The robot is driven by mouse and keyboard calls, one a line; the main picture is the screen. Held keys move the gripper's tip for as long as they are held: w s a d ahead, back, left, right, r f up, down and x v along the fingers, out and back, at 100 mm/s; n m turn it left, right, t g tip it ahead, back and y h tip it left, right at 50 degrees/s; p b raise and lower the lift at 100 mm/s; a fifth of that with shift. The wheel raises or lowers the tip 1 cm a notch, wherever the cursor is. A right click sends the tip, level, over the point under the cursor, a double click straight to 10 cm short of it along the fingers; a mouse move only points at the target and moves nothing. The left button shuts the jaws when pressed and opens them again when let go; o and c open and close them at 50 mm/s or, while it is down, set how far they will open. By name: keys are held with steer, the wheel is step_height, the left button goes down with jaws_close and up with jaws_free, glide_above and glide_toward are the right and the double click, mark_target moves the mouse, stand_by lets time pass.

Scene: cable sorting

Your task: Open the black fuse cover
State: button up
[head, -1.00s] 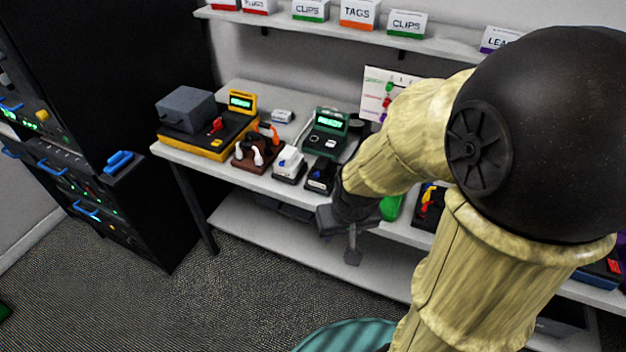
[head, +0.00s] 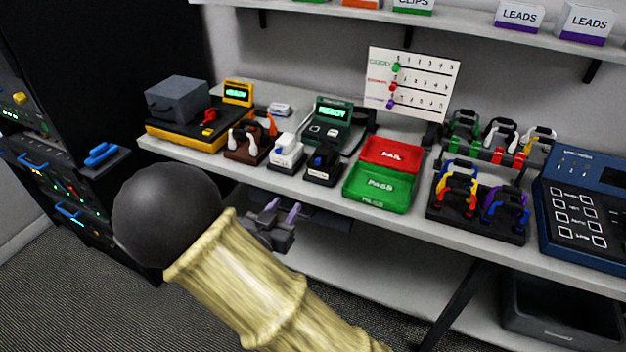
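A small black fuse holder with a black cover (head: 323,163) stands near the front edge of the bench, with a blue mark on it. It is right of a similar white-topped unit (head: 287,151). The cover looks down, but it is too small to be sure. My gripper (head: 282,207) is in front of the bench edge, below and left of the black cover and apart from it.
A green tester (head: 331,118) stands behind the fuse units. Red FAIL (head: 392,152) and green PASS (head: 378,190) trays lie to the right, then racks of coloured leads (head: 478,203). A yellow-black device (head: 190,135) is at left. Bench edge (head: 225,163) lies close to my gripper.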

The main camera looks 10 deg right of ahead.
mark_target(317, 163)
steer(key=shift+s+a+r+t+h, duration=0.2)
steer(key=shift+s+t+h, duration=0.1)
steer(key=shift+s+h, duration=0.2)
steer(key=shift+w+d, duration=0.1)
steer(key=shift+w, duration=0.05)
steer(key=x, duration=1.7)
steer(key=shift+w+p, duration=0.1)
steer(key=shift+p, duration=0.3)
jaws_close()
